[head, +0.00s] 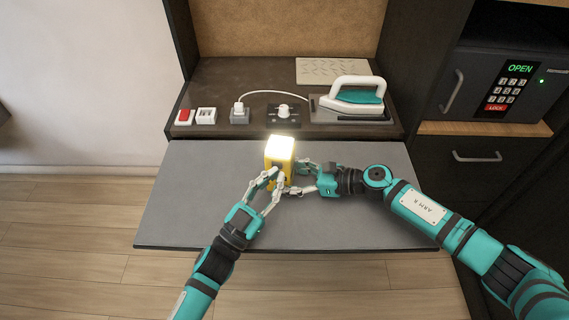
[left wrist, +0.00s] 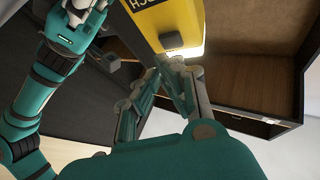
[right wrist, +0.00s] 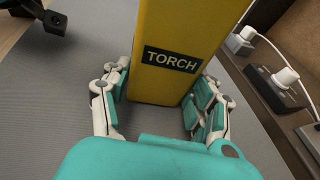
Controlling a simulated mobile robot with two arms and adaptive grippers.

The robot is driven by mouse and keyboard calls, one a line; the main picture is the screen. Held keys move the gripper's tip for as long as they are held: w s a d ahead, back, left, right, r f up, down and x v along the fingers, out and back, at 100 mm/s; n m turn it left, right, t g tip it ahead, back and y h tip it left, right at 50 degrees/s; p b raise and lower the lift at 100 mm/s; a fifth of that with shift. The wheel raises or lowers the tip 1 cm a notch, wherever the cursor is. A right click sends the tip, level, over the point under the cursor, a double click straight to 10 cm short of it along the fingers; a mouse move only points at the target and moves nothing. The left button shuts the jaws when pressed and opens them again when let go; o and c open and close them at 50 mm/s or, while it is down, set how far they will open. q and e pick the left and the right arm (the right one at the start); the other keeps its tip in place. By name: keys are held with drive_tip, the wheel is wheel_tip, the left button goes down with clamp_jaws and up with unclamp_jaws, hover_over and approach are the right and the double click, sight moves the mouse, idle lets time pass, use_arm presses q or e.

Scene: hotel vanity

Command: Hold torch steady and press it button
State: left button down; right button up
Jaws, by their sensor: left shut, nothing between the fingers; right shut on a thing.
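The yellow torch (head: 280,157) stands upright on the grey pull-out shelf, its top glowing bright white. Its TORCH label (right wrist: 171,60) faces the right wrist camera. My right gripper (head: 296,178) is shut on the torch from the right, one finger on each side in the right wrist view. My left gripper (head: 275,176) is shut and empty, its fingertips at the torch's near face. In the left wrist view the left fingertips (left wrist: 178,65) are close to the yellow body (left wrist: 168,20).
The grey shelf (head: 190,205) is clear around the torch. Behind it, the counter holds a red switch (head: 185,116), sockets with plugs (head: 240,115) and an iron (head: 355,97). A safe (head: 505,82) is at the right.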

use_arm(q)
drive_tip(key=shift+s+a, duration=0.2)
drive_tip(key=shift+s, duration=1.3)
drive_tip(key=shift+s+a, duration=0.2)
drive_tip(key=shift+s, duration=1.25)
use_arm(e)
drive_tip(key=o, duration=0.9)
